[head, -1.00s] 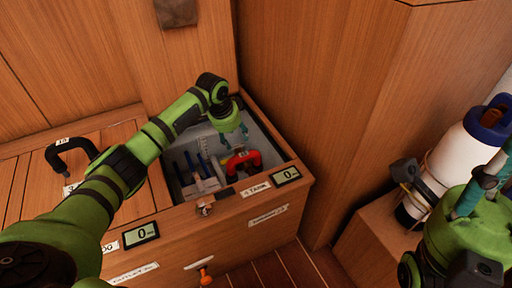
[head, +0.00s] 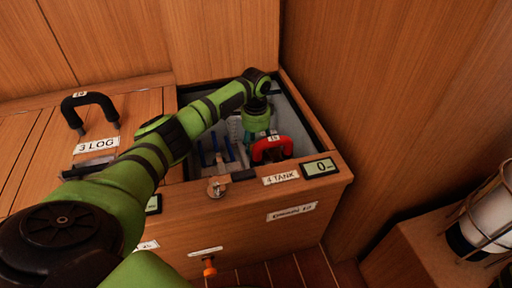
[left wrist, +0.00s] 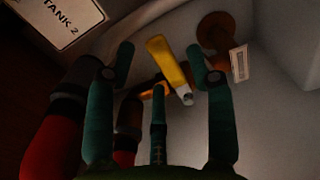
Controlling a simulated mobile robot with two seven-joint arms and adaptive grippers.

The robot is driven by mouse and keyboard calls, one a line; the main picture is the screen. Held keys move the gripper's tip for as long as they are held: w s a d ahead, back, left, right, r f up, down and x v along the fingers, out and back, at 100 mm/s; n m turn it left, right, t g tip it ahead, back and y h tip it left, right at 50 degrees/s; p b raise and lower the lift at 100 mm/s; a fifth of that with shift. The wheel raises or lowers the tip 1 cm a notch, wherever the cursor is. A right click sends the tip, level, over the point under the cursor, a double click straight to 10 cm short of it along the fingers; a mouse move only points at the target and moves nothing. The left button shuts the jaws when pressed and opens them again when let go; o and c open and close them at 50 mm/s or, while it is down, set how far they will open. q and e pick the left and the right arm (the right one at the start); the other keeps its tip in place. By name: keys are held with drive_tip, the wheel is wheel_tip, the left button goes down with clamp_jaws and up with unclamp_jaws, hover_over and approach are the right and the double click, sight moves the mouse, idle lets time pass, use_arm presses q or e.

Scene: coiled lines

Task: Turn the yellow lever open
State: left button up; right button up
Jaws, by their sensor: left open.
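The yellow lever (left wrist: 168,62) shows in the left wrist view as a short bar with a pale metal end, tilted down to the right, beside orange-brown fittings. My left gripper (left wrist: 162,68) is open, with its teal fingers on either side of the lever in that view; I cannot tell whether they touch it. In the head view my left gripper (head: 262,131) reaches down into the open compartment labelled TANK, behind a red handle (head: 268,148). The lever is hidden there. My right gripper is out of view.
The compartment's wooden front edge (head: 236,200) carries a latch (head: 217,187) and a small display (head: 320,167). Blue-handled items (head: 218,150) stand left of my gripper. A black handle (head: 88,108) sits on the closed lid at left. A wooden wall rises close on the right.

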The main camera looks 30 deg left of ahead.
use_arm(q)
drive_tip(key=shift+f, duration=0.25)
clamp_jaws()
